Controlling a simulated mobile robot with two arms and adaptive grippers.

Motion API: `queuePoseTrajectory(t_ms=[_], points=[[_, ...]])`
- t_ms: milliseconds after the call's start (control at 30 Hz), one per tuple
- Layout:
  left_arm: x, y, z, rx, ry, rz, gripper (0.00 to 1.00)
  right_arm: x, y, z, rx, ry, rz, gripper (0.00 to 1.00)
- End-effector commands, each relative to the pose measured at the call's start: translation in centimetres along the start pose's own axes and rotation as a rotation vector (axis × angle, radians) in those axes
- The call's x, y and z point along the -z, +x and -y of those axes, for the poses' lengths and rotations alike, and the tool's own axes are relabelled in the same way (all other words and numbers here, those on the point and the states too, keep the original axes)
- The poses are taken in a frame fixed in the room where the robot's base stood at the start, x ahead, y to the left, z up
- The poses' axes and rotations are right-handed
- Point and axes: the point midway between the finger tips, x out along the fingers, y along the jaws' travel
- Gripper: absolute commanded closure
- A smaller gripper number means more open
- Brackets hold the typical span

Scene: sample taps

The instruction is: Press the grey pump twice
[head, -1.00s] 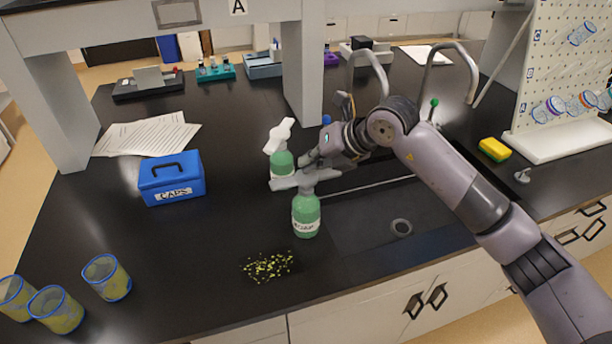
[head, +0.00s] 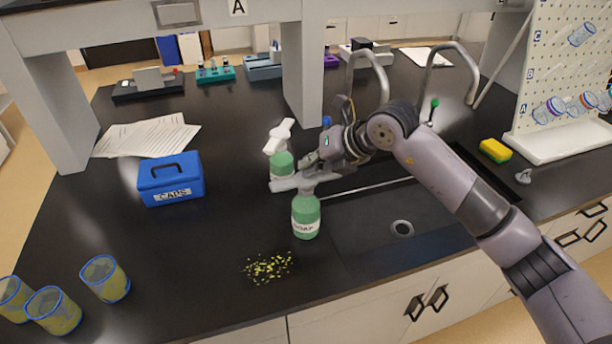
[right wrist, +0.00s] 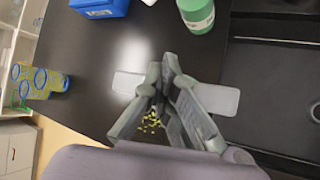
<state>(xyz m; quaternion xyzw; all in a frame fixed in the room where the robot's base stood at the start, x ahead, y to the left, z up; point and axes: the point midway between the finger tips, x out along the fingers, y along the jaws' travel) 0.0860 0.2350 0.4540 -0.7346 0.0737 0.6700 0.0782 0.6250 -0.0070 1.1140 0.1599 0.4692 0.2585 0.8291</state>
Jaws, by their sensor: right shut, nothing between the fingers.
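The grey pump (head: 286,184) has a wide flat head and sits on top of a green soap bottle (head: 305,217) that stands upright near the front of the black counter. My right gripper (head: 308,170) is shut and empty, with its fingertips right at the top of the pump head. In the right wrist view the pump head (right wrist: 222,98) shows on both sides of the shut fingers (right wrist: 164,90), which hide its middle. I cannot tell for sure whether they touch. My left gripper is not in view.
A green spray bottle (head: 282,164) with a white trigger stands close behind the soap bottle. A blue caps box (head: 171,180) is to the left, and yellow-green crumbs (head: 267,267) lie in front. The sink (head: 385,215) is to the right. Several cups (head: 106,280) stand front left.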

Motion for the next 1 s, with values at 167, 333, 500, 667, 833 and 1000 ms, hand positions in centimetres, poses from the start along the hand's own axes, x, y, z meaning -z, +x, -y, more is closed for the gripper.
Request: queuePoseTrajectory(t_ms=[167,333,500,667,833,1000], points=[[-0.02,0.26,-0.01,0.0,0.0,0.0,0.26,0.3,0.3,0.24,0.002,0.001,-0.004,1.0],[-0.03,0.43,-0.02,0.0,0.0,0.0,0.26,0.43,0.46,0.36,0.002,0.001,-0.005,1.0],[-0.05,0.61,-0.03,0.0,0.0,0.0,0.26,0.57,0.63,0.48,0.003,0.001,-0.005,1.0],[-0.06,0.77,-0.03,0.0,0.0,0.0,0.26,0.7,0.79,0.6,0.003,0.001,-0.006,1.0],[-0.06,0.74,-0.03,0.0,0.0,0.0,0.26,0.71,0.78,0.6,0.004,0.001,-0.007,1.0],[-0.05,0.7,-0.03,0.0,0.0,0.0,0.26,0.69,0.75,0.58,0.004,0.001,-0.007,1.0]])
